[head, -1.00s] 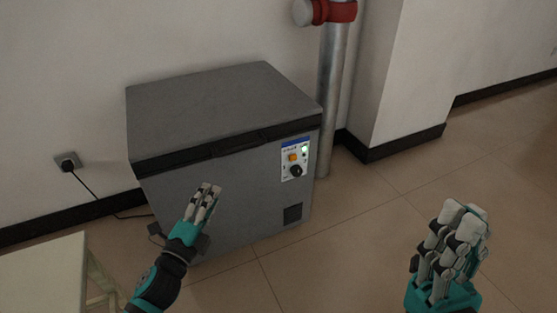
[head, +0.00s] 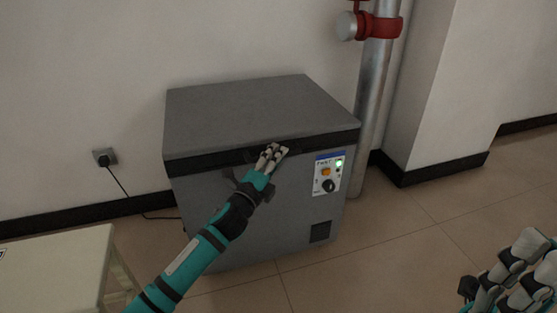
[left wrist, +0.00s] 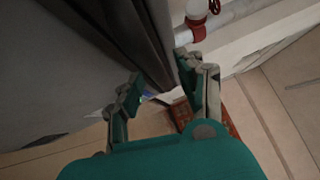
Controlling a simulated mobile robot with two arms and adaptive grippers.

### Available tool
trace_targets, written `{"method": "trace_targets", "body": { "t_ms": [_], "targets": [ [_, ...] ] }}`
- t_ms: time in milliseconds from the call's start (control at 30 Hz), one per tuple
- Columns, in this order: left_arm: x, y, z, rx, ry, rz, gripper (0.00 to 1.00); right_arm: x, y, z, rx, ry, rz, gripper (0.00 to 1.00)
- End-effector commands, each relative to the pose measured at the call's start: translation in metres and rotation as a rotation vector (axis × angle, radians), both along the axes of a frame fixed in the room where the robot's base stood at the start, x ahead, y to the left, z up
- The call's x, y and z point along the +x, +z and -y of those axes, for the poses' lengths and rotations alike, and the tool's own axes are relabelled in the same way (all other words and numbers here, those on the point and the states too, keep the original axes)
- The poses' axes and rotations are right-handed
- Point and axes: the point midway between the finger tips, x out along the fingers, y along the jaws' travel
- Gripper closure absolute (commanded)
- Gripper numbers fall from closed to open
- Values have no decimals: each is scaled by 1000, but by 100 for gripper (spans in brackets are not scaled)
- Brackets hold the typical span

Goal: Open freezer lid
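The grey chest freezer (head: 250,215) stands against the wall, and its lid (head: 260,105) is shut flat. A dark band with a handle recess (head: 262,154) runs along the lid's front edge. My left gripper (head: 272,154) is at this front edge, near its middle. In the left wrist view the left gripper (left wrist: 160,88) has its fingers apart, with the dark lid edge (left wrist: 150,40) close by and partly between them. I cannot tell whether they touch it. My right gripper (head: 515,270) is at the lower right, cut by the frame and away from the freezer.
A control panel (head: 327,174) with a green light is on the freezer's front right. A metal pipe (head: 372,110) with a red fitting stands to its right. A pale table (head: 60,265) is at lower left. A wall socket (head: 105,157) holds a cord. The floor at right is clear.

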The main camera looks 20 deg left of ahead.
Motion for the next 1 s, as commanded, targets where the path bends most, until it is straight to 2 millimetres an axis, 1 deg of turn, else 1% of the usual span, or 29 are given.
{"method": "trace_targets", "body": {
  "t_ms": [33,100,200,467,700,767,1000],
  "targets": [
    [6,-1,1,0,0,0,62,0,-1,0,0,-1,7,100],
    [10,1,3,0,0,1,62,0,0,0,0,0,13,100],
    [14,2,3,0,0,0,62,1,2,-1,-2,-1,17,100],
    [15,2,3,-1,0,-1,62,1,3,-1,-4,-1,15,100],
    [15,2,3,-1,0,-1,93,1,3,0,0,-1,16,100],
    [14,2,3,-1,0,-1,100,1,3,0,1,-1,17,100],
    [14,1,3,1,0,-3,100,1,3,0,4,-2,17,100]
  ]
}}
